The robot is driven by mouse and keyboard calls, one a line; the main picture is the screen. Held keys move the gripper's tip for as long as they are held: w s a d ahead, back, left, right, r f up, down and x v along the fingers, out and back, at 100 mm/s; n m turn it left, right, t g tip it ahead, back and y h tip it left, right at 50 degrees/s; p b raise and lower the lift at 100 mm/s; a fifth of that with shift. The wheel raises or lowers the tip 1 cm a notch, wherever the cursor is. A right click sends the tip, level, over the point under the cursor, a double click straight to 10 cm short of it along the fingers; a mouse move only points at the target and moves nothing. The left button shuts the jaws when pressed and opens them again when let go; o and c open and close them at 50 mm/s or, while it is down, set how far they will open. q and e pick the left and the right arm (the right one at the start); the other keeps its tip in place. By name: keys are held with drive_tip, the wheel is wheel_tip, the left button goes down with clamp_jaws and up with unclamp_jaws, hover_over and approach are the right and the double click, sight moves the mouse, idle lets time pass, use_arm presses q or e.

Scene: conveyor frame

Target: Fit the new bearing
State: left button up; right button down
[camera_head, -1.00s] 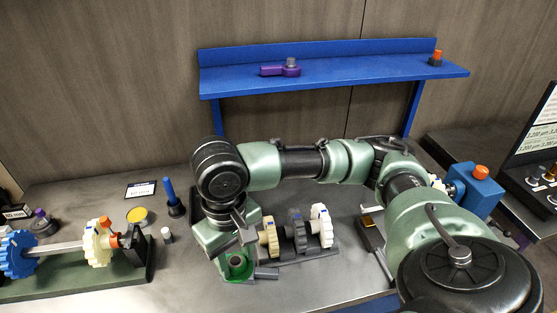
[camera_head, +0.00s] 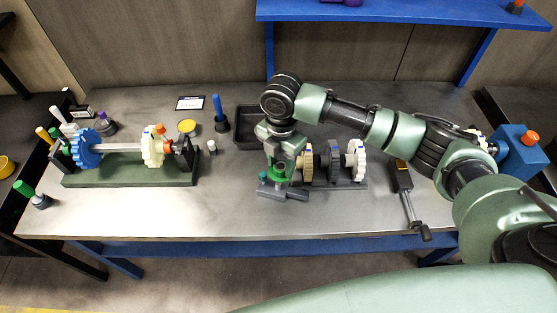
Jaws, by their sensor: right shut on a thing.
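My right gripper (camera_head: 278,182) points down at the left end of a dark rack, low over the bench. It is shut on a bright green ring-shaped part (camera_head: 279,168), mostly hidden by the gripper; I cannot tell whether this is the new bearing. A grey block with a teal cap (camera_head: 263,175) shows close beside it. On the left, the conveyor frame's green base (camera_head: 130,177) carries a shaft (camera_head: 122,147) with a blue gear (camera_head: 86,149), a cream gear (camera_head: 152,148) and a dark end support with an orange knob (camera_head: 167,145). My left gripper is not in view.
The rack holds a cream gear (camera_head: 308,160), a dark gear (camera_head: 333,160) and a white gear (camera_head: 355,159). A blue box (camera_head: 520,150) stands right.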

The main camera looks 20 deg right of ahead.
sight(279, 161)
drive_tip(key=shift+w+a+f+n+p, duration=0.2)
drive_tip(key=shift+f+n, duration=0.25)
drive_tip(key=shift+n, duration=0.6)
drive_tip(key=shift+w+d+f+n+p, duration=0.1)
drive_tip(key=shift+w+f+n, duration=0.3)
drive_tip(key=shift+n, duration=0.7)
drive_tip(key=shift+w+a+f+n+p, duration=0.15)
drive_tip(key=shift+f+n, duration=0.4)
drive_tip(key=shift+n, duration=0.5)
drive_tip(key=shift+d, duration=0.1)
drive_tip(key=shift+r, duration=0.1)
drive_tip(key=shift+f+p, duration=0.2)
drive_tip(key=shift+p, duration=0.1)
drive_tip(key=shift+f+b, duration=1.15)
drive_tip(key=shift+f, duration=1.05)
drive_tip(key=shift+r, duration=0.1)
drive_tip(key=shift+p, duration=0.4)
